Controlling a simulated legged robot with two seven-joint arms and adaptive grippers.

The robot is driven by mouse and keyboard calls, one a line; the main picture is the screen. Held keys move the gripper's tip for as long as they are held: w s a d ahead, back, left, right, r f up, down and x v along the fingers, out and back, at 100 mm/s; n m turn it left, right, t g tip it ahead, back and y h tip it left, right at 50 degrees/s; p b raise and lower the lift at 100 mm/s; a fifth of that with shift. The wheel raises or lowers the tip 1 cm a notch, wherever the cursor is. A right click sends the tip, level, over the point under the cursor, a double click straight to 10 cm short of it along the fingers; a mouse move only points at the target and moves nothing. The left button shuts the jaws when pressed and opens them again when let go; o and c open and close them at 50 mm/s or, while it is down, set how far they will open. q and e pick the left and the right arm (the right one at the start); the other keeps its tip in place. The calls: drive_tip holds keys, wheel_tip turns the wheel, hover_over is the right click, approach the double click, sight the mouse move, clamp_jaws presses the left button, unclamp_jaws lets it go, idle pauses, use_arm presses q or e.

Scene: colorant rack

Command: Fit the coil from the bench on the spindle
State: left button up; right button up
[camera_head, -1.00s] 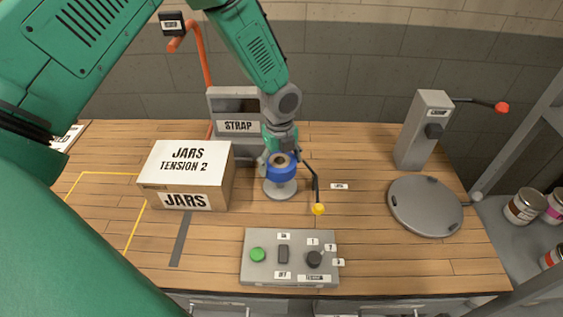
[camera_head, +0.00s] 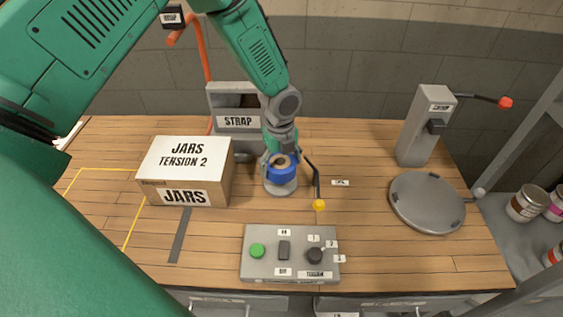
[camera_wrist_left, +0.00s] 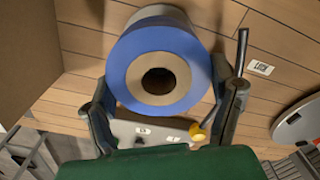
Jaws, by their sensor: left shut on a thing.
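The blue coil (camera_head: 283,173) with a tan core and dark centre hole sits between the fingers of my left gripper (camera_head: 281,158). In the left wrist view the coil (camera_wrist_left: 128,73) shows end-on, with a finger on each side. My left gripper is shut on it. A round grey base (camera_head: 281,188) is directly below the coil in the head view, in front of the grey STRAP machine (camera_head: 232,102). The spindle itself is hidden, so I cannot tell whether the coil is around it or above it. My right gripper is not in view.
A JARS box (camera_head: 185,158) stands close to the left. A yellow-tipped lever (camera_head: 319,203) is just right of the coil. A control panel (camera_head: 290,265) lies in front. A round grey plate (camera_head: 427,202) and a post (camera_head: 424,125) stand at the right.

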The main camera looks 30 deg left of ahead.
use_arm(q)
drive_tip(key=shift+f+b, duration=1.25)
drive_tip(key=shift+f, duration=1)
drive_tip(key=o, duration=1.3)
drive_tip(key=shift+r, duration=0.1)
drive_tip(key=shift+r, duration=0.15)
wheel_tip(320, 180, up, 12)
drive_tip(key=shift+a+f, duration=0.1)
drive_tip(key=shift+f, duration=0.15)
